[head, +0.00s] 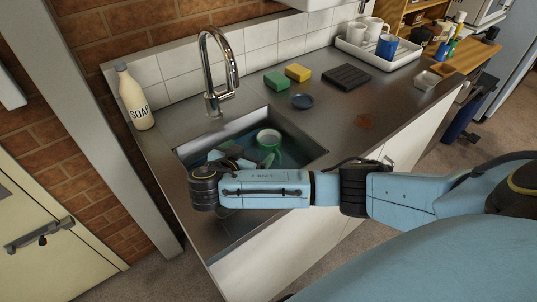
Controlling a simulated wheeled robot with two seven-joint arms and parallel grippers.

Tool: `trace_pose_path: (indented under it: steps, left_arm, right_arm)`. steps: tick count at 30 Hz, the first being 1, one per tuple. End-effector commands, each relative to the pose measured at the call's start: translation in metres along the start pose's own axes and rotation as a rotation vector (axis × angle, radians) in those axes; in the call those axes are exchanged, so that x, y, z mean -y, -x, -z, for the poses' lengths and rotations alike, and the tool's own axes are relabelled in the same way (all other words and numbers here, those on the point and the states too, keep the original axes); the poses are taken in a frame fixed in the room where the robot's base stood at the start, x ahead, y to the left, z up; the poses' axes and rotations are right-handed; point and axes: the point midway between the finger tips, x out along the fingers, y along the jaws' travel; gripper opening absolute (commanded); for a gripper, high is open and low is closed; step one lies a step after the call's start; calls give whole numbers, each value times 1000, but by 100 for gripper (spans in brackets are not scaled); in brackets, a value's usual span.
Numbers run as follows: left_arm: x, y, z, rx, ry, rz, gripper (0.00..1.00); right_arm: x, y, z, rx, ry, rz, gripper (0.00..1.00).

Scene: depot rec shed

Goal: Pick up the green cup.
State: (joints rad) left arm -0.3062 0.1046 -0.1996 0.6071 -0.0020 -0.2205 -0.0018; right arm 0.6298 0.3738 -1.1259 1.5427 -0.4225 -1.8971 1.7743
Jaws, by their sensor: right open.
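The green cup (270,148) sits in the sink (310,150), toward the back. Its pale round opening faces up toward me, and its lower part is hard to make out in the dark basin. My right gripper (242,158) is open and over the sink, just left of the cup. My forearm and wrist hide part of the gripper and the front of the basin. I cannot tell whether the fingers touch the cup. My left gripper is not in view.
A chrome tap (217,75) arches behind the sink, with a soap bottle (134,100) to its left. A white tray (408,56) holds several mugs.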

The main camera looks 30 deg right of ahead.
Motion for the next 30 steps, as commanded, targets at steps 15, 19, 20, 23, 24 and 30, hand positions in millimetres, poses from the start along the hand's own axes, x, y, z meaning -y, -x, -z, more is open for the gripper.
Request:
trace_pose_path:
  steps: [15, 19, 20, 23, 24, 30]
  left_arm:
    - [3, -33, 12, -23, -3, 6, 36]
    - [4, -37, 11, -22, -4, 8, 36]
    - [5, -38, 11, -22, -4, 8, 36]
    - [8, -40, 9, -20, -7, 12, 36]
    - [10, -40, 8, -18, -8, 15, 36]
    - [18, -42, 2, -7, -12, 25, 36]
  right_arm:
    - [-1, -43, -25, -5, 0, -3, 98]
    - [-1, -68, -25, -4, 0, -3, 98]
    - [-1, -73, -25, -5, 1, -3, 98]
    - [-1, -86, -26, -3, 0, -1, 98]
    - [-1, -89, -26, -2, 0, -1, 98]
    - [-1, -104, -24, -4, 0, -2, 98]
